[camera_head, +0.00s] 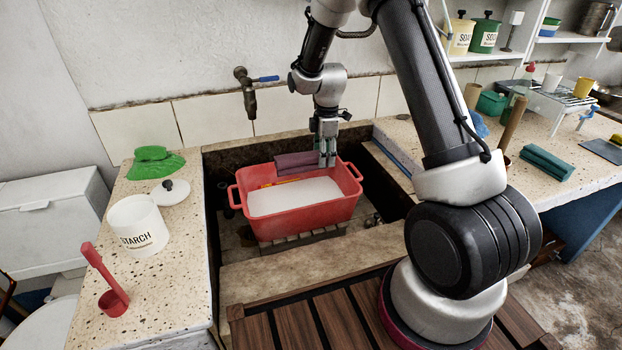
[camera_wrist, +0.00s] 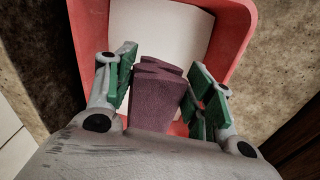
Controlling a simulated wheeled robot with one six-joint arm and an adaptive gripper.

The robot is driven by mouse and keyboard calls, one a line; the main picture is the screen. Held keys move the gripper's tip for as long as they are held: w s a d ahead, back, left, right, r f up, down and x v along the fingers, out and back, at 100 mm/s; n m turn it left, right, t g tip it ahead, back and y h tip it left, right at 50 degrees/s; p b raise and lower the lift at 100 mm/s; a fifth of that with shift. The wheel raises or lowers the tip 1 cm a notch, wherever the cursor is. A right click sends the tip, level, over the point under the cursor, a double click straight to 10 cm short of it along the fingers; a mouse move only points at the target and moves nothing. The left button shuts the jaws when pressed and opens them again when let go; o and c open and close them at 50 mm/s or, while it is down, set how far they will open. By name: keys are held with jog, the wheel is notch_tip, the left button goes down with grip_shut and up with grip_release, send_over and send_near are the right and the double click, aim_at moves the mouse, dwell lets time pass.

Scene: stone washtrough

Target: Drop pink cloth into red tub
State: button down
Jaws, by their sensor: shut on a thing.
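The pink cloth, a folded dusky mauve-pink bundle (camera_head: 297,162), is at the back of the red tub (camera_head: 305,222), at about rim height. My gripper (camera_head: 327,160) points down at the tub's back right and is shut on the cloth's right part. In the wrist view the cloth (camera_wrist: 156,98) lies between the green-padded fingers (camera_wrist: 160,95), over the tub, whose red wall (camera_wrist: 236,40) shows. The tub holds a flat white surface, like suds. Whether the cloth touches the rim or the white surface, I cannot tell.
The tub stands in the stone trough (camera_head: 240,280) below a brass tap (camera_head: 247,92). The left counter holds a starch pot (camera_head: 137,228), its lid (camera_head: 170,192), a green cloth (camera_head: 155,162) and a red scoop (camera_head: 112,300). A teal folded cloth (camera_head: 548,163) lies on the right counter.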

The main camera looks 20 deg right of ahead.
notch_tip(320, 180, down, 6)
jog(key=shift+r, duration=0.15)
dwell(0.3)
jog(key=c, duration=0.5)
grip_release()
notch_tip(320, 180, up, 8)
jog(key=shift+d+f, duration=0.1)
jog(key=shift+f, duration=0.1)
